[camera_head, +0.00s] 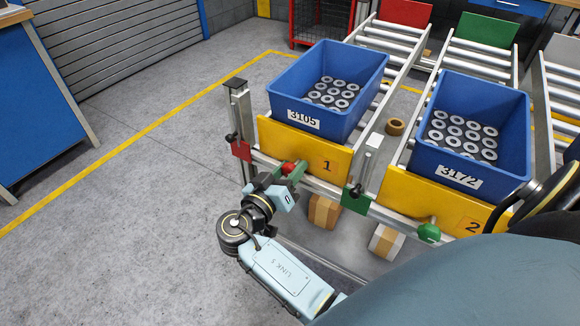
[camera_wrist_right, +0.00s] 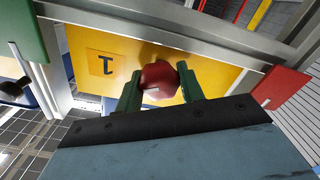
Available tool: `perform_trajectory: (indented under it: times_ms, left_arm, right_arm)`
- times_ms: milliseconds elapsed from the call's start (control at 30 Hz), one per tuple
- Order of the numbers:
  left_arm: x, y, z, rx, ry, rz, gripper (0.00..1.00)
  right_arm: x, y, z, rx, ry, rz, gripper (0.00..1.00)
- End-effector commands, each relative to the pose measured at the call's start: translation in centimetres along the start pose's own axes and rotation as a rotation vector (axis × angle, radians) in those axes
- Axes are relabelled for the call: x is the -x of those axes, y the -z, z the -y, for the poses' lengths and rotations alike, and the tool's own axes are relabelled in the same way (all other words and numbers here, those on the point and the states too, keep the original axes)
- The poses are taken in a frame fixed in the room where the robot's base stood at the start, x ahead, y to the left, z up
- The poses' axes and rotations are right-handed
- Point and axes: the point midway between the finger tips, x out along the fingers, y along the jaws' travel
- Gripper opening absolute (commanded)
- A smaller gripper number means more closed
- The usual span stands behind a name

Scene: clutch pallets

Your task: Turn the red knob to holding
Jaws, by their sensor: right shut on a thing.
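The red knob (camera_head: 287,168) is on the front of the yellow panel marked 1 (camera_head: 309,149), near the panel's lower left in the head view. My right gripper (camera_head: 292,172) reaches it from the front. In the right wrist view the red knob (camera_wrist_right: 159,80) sits between the two green fingers of my right gripper (camera_wrist_right: 160,88), which is shut on it. The knob's shaft is hidden behind its head. My left gripper is out of view.
Blue crates labelled 3105 (camera_head: 293,119) and 3172 (camera_head: 458,176) hold several metal rings on roller lanes. A green knob (camera_head: 428,233) is on the yellow panel marked 2 (camera_head: 438,206). Cardboard boxes (camera_head: 325,211) lie below. The floor at left is clear.

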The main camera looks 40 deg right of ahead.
Motion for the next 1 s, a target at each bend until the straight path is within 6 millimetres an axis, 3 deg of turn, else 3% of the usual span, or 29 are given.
perform_trajectory:
  times_ms: [300,800,833,1000]
  left_arm:
    - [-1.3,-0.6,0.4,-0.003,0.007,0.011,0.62]
    - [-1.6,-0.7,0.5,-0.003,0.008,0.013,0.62]
    - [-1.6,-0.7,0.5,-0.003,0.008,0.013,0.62]
    - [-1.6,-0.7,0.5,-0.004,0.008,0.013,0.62]
  right_arm:
    - [0.1,-0.1,0.0,0.122,0.001,0.003,0.0]
    - [0.1,-0.2,0.1,0.143,0.001,0.003,0.0]
    - [0.1,-0.2,0.1,0.143,0.002,0.003,0.41]
    - [0.1,-0.1,0.1,0.142,0.001,0.002,0.6]
